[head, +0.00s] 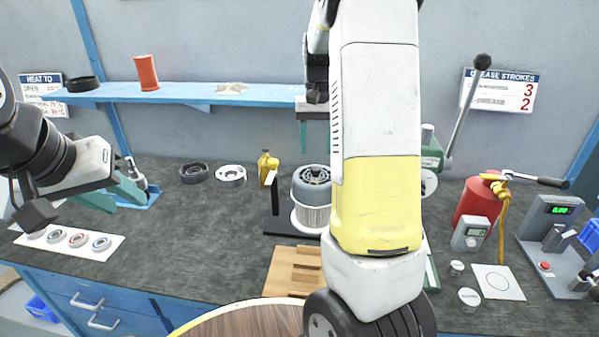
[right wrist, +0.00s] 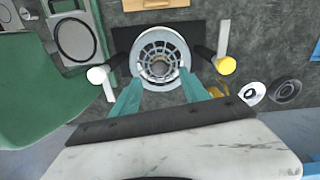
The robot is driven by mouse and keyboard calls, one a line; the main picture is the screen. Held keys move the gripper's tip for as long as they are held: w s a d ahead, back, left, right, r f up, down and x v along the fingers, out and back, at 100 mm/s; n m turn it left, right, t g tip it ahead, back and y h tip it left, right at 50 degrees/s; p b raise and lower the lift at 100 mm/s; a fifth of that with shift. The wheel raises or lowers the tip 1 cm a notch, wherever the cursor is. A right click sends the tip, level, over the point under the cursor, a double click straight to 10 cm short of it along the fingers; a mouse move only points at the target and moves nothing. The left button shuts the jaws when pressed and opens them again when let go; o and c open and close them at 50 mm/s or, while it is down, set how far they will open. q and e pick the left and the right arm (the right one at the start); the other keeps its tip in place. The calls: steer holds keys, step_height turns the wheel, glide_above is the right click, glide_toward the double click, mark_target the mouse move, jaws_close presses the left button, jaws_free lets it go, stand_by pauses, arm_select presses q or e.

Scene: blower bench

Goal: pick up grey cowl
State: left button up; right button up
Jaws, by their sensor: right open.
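In the right wrist view the cowl's round grille (right wrist: 160,58) faces the camera. My right gripper (head: 316,138) is open and empty above the cowl, pointing down. In the right wrist view its teal fingers (right wrist: 162,88) are apart on either side of the cowl's near edge, with no clear contact. My left gripper (head: 112,198) looks open and empty over the bench's left side. My right arm hides part of the bench beside the cowl.
A dark upright post (head: 275,194) stands just left of the cowl. A yellow bottle (head: 268,168), a white ring (head: 231,173) and a dark ring (head: 194,173) are further left. A wooden block (head: 293,271) lies in front. A green press (head: 432,150) stands to the right.

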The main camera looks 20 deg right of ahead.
mark_target(316, 168)
step_height(316, 168, down, 6)
jaws_close()
stand_by(0.5)
stand_by(1.1)
